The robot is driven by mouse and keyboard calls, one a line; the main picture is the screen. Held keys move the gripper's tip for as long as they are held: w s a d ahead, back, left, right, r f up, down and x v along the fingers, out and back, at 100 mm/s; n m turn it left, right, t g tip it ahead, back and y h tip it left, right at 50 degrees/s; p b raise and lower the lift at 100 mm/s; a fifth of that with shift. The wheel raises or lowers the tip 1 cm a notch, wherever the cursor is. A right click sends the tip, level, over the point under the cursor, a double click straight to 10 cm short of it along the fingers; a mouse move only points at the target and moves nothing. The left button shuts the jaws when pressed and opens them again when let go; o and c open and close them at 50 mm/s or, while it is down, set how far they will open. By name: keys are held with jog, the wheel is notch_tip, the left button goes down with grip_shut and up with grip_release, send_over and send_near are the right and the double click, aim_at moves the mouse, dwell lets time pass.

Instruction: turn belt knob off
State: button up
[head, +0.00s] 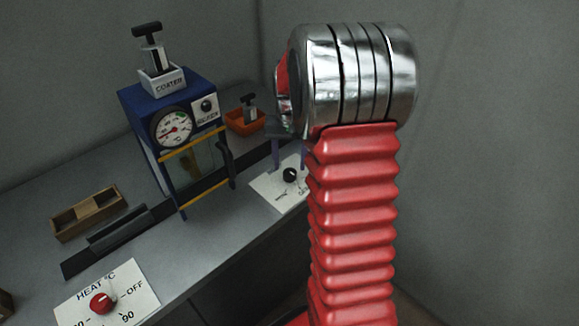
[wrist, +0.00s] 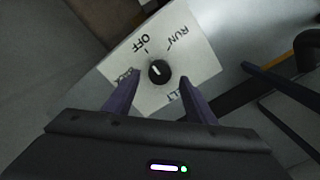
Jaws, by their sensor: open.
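The belt knob (head: 289,175) is a small black dial on a white plate (head: 268,190) at the right end of the bench. In the wrist view the knob (wrist: 159,72) sits among the labels OFF, RUN and BACK on the plate (wrist: 205,62). A short white mark shows on the knob; its exact setting is hard to tell. My gripper (wrist: 158,77) is open. Its two purple fingers lie on either side of the knob in the picture, apart from it. In the head view my gripper (head: 289,160) hangs just above the plate, partly hidden by my wrist.
A blue coater machine (head: 190,95) with a gauge stands left of the plate, over a dark belt (head: 140,225). An orange tray (head: 245,122) is behind the plate. A wooden box (head: 88,215) and a red heat knob (head: 103,302) are at left.

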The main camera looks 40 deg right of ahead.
aim_at(290, 173)
notch_tip(290, 173, up, 11)
dwell(0.4)
dwell(0.4)
jog(key=s+a+r+n+t, duration=0.1)
jog(key=s+a+n+t, duration=0.1)
jog(key=s+a, duration=0.8)
jog(key=s+a+r+n+t, duration=0.2)
jog(key=s+a+n, duration=0.3)
jog(key=s+a, duration=0.5)
jog(key=a+t, duration=0.1)
jog(key=a, duration=0.3)
jog(key=shift+r+t, duration=0.3)
jog(key=shift+a, duration=0.1)
dwell(0.6)
